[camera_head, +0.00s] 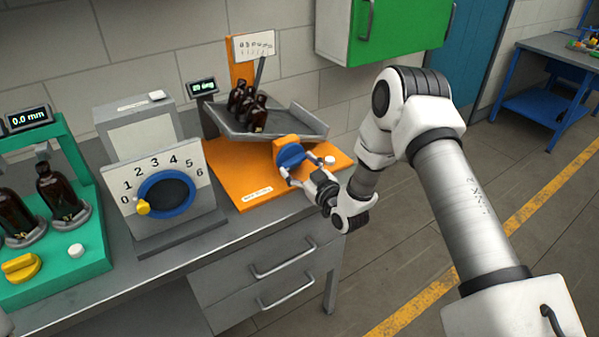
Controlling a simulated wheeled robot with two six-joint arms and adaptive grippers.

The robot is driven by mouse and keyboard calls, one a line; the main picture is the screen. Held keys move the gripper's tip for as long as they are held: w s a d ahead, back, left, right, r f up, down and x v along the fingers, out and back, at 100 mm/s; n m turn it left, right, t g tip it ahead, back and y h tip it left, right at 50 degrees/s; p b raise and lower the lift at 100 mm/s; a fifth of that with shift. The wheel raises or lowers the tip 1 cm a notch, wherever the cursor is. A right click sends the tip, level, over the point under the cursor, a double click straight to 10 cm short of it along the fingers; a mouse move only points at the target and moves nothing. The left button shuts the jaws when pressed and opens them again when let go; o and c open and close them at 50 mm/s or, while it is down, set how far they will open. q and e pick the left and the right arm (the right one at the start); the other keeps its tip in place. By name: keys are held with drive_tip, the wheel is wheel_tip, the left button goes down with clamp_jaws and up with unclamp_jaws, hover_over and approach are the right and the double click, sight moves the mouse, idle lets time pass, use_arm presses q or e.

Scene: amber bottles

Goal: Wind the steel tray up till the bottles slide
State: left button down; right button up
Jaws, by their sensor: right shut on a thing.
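The steel tray (225,128) is mounted over an orange base (262,199) on the bench. It looks tilted, and several amber bottles (258,115) stand close together on its left part. A blue wheel or knob (291,152) sits on an orange block at the front of the base. My right gripper (289,167) is shut on the blue wheel, with its fingers at either side of it. A pointer and a white scale plate (252,46) stand behind the tray. A small display (203,87) reads in degrees, but its number is too small to be sure of. My left gripper is not in view.
A grey dial box (160,190) numbered 0 to 6 stands left of the orange base. A green rig (85,200) with amber bottles and a yellow knob (20,267) is further left. A green cabinet (398,30) hangs above at the right.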

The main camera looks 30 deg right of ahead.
drive_tip(key=shift+w+r+m+b, duration=0.1)
drive_tip(key=shift+m+b, duration=0.55)
drive_tip(key=shift+m, duration=0.45)
drive_tip(key=o, duration=0.9)
drive_tip(key=shift+w, duration=0.1)
drive_tip(key=s, duration=1.2)
drive_tip(key=shift+d, duration=0.4)
